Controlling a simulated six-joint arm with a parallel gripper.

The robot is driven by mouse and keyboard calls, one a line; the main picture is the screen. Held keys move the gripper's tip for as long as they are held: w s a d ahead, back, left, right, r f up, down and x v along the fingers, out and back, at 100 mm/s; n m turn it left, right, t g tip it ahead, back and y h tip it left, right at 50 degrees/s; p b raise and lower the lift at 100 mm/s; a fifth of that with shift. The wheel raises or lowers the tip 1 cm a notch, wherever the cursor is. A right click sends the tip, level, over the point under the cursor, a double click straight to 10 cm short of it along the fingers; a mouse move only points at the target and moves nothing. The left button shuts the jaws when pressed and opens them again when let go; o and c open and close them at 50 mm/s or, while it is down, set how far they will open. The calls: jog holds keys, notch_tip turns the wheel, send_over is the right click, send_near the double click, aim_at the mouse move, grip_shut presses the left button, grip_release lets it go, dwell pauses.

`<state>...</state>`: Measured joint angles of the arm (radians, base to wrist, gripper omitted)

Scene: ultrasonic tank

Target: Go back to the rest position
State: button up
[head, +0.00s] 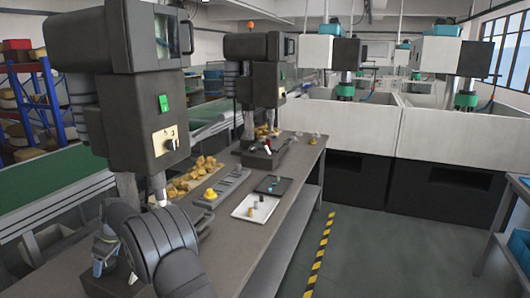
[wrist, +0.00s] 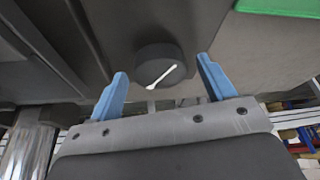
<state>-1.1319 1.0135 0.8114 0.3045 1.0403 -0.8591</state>
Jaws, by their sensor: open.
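My gripper (head: 104,258) is low at the left in the head view, beside the base of the nearest machine and partly hidden by my own arm. In the wrist view its two blue fingers (wrist: 161,72) stand wide apart with nothing between them. Beyond the fingertips is a round dark knob (wrist: 150,60) with a white pointer line, on a dark surface. In the head view a dark knob (head: 171,144) sits on the cream panel of the nearest machine (head: 120,100), above my gripper. I cannot tell how far the fingers are from the knob.
The workbench (head: 235,240) holds a white tray (head: 240,211) with small parts, a dark tray (head: 266,184), a grey rack (head: 229,185) and a heap of yellow pieces (head: 205,172). A second machine (head: 258,75) stands farther back.

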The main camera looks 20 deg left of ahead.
jog(key=shift+n, duration=0.6)
jog(key=o, duration=0.6)
jog(key=shift+c, duration=0.2)
jog(key=d+r+n+t+y, duration=0.1)
jog(key=d+r+n, duration=1.2)
jog(key=d+r, duration=0.8)
notch_tip(320, 180, down, 10)
jog(key=a, duration=0.2)
jog(key=shift+s+a+f, duration=0.15)
jog(key=shift+s+f, duration=0.05)
jog(key=shift+s, duration=0.05)
jog(key=shift+r, duration=0.1)
jog(key=v, duration=1)
jog(key=shift+s, duration=0.15)
